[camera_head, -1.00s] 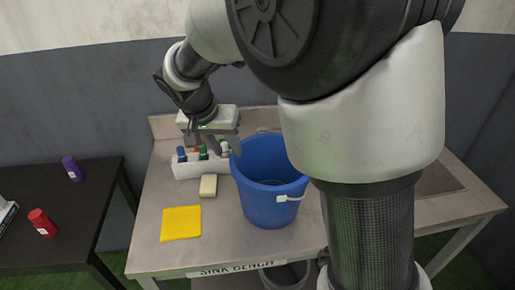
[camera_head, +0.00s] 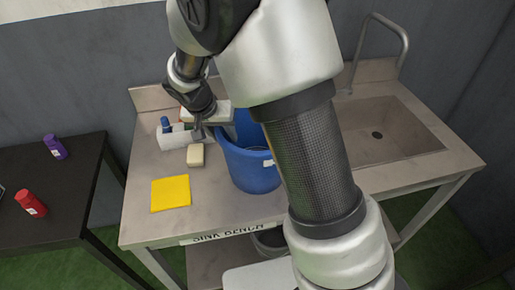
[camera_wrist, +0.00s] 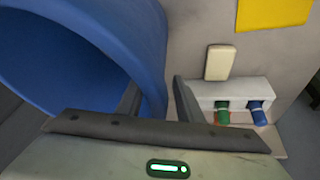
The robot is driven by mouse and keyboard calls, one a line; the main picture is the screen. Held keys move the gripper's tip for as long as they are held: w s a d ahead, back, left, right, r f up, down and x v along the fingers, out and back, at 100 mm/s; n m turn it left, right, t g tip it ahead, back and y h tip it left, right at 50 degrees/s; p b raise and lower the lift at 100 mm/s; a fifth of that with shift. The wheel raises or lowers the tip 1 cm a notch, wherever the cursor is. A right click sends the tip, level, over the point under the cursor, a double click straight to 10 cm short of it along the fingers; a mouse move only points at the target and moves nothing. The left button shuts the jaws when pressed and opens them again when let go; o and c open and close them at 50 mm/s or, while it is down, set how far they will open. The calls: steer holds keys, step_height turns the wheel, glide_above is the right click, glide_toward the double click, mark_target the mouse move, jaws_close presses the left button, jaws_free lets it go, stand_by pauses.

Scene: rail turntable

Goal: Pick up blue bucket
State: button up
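The blue bucket (camera_head: 250,172) stands upright on the sink bench, partly hidden behind my arm. My gripper (camera_head: 216,128) is at the bucket's left rim. In the wrist view the bucket (camera_wrist: 75,32) fills the upper left. There my gripper (camera_wrist: 156,92) has its fingers apart, one over the bucket's opening and one outside, with the bucket's wall between them. A gap shows between the wall and the outer finger, so the grip is not closed on it.
A white caddy (camera_head: 172,139) with bottles and a cream sponge (camera_head: 195,155) sit left of the bucket. A yellow cloth (camera_head: 171,193) lies in front. A sink basin (camera_head: 385,130) with a tall tap is at right. A dark table (camera_head: 62,200) holds purple and red bottles.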

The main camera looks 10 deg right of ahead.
jaws_close()
steer(key=shift+r, duration=0.15)
